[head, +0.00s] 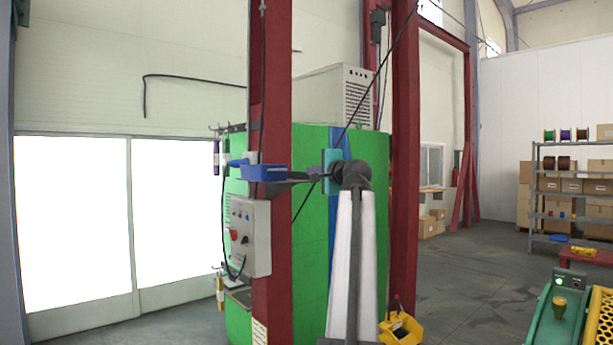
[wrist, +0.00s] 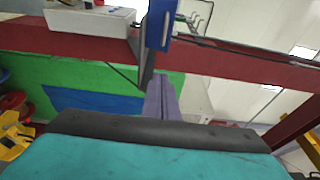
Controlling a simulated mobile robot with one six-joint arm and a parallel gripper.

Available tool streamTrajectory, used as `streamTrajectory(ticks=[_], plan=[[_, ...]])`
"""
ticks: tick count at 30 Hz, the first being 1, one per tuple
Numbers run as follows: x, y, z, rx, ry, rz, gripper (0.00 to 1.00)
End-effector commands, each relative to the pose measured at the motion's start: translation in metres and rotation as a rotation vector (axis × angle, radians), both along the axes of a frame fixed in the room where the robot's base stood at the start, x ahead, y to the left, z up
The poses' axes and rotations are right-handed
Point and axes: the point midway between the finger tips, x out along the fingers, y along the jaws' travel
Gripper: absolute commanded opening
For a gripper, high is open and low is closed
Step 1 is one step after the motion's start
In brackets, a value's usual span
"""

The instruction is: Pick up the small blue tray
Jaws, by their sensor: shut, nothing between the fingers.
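The small blue tray (head: 264,172) is mounted at the red column, above a grey control box. In the wrist view the tray (wrist: 161,25) shows at the top centre, turned on its side, beyond my fingertips. A dark bracket (wrist: 147,62) reaches out beside and below it. My gripper (head: 313,173) is to the right of the tray in the head view and points left toward it. In the wrist view my gripper (wrist: 159,84) has its fingers together with nothing between them. The depth gap between fingertips and bracket is hard to judge.
The control box (head: 250,236) with a red button hangs on the red column (head: 270,90) below the tray. A green cabinet (head: 310,230) stands behind. A second red column (head: 404,150) is to the right. A yellow bin (head: 400,329) sits low at centre right.

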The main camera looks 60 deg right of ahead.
Motion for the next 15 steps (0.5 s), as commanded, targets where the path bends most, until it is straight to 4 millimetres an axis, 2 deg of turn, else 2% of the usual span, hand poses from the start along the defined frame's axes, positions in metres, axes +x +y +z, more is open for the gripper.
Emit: streamTrajectory(ticks=[1, 6, 15], plan=[[-0.009, 0.006, -0.003, -0.002, -0.001, -0.002, 0.0], [-0.025, 0.017, -0.002, -0.001, 0.0, -0.001, 0.0], [-0.035, 0.023, 0.0, 0.0, 0.0, 0.001, 0.0]])
